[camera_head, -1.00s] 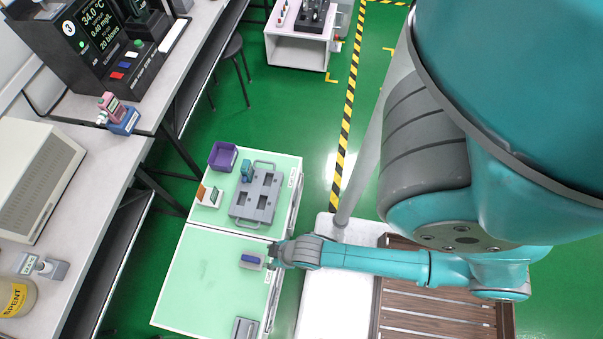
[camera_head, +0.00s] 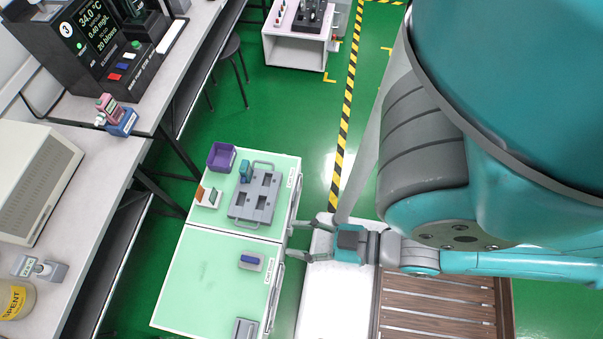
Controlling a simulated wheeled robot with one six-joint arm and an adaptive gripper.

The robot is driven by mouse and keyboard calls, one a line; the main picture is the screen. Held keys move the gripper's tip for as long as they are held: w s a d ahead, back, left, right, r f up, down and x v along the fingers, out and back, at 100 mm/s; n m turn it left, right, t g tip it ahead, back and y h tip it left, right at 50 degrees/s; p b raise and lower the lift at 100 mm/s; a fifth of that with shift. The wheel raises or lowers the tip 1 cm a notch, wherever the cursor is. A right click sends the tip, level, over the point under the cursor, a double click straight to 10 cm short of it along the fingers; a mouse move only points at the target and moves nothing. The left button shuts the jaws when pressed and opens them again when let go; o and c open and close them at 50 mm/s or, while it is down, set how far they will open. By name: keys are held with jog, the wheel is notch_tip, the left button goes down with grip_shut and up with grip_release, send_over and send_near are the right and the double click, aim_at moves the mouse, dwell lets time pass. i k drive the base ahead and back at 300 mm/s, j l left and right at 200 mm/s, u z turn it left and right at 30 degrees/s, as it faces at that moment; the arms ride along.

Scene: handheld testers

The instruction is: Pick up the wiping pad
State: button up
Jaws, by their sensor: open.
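The green cart top (camera_head: 205,285) is mostly bare around the holder. Behind are a grey fixture plate (camera_head: 240,209) with a teal block (camera_head: 246,171), a purple bin (camera_head: 222,157) and a small rack (camera_head: 209,197). A grey item (camera_head: 245,328) lies at the front.

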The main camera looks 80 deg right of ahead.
aim_at(254, 261)
jog(key=k, duration=1.25)
jog(key=i+j, duration=0.5)
jog(key=i, duration=0.15)
jog(key=i+j, duration=0.45)
jog(key=i, duration=0.2)
jog(key=i+z, duration=0.05)
